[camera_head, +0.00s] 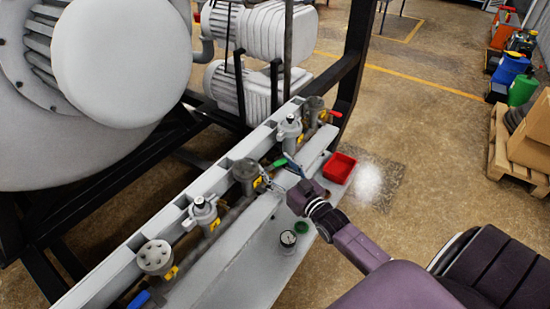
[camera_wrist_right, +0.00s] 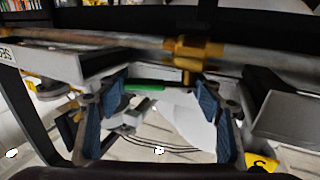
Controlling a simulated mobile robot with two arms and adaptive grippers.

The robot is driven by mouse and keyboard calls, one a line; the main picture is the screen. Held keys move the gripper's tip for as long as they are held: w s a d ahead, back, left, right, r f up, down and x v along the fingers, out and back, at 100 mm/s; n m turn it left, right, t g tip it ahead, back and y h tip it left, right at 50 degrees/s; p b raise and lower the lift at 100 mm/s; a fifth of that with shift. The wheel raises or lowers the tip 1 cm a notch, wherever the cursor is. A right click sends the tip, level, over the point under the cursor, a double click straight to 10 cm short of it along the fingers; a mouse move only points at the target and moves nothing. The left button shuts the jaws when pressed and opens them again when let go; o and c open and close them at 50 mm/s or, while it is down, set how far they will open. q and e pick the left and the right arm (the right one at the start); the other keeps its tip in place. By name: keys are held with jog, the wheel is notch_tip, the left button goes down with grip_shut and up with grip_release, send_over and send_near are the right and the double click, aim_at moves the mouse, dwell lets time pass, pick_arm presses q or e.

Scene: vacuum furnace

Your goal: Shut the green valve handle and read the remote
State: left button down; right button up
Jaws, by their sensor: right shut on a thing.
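The green valve handle (camera_head: 280,162) shows on the grey pipe manifold, just at the tips of my right gripper (camera_head: 286,174). In the right wrist view the green handle (camera_wrist_right: 145,87) lies between the blue-padded fingers of my right gripper (camera_wrist_right: 163,92), nearer the left finger. The fingers stand wide apart there, and their contact with the handle is hard to see. A brass valve body (camera_wrist_right: 190,55) on the pipe is just beyond. My left gripper is not in view. I cannot make out a remote.
A red bin (camera_head: 339,168) and a round gauge (camera_head: 288,239) are by the manifold. A blue handle (camera_head: 138,299) and a red handle (camera_head: 334,113) are on other valves. A black frame post (camera_head: 352,65) rises behind. A pallet with boxes (camera_head: 528,145) stands right; the floor between is clear.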

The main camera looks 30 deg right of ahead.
jog(key=shift+s+m+h+p, duration=0.2)
jog(key=shift+m+h+p, duration=0.55)
jog(key=shift+h, duration=0.55)
jog(key=o, duration=1.7)
jog(key=s, duration=0.4)
jog(key=s+a, duration=0.1)
jog(key=s, duration=0.7)
jog(key=shift+a, duration=0.4)
jog(key=shift+c, duration=0.4)
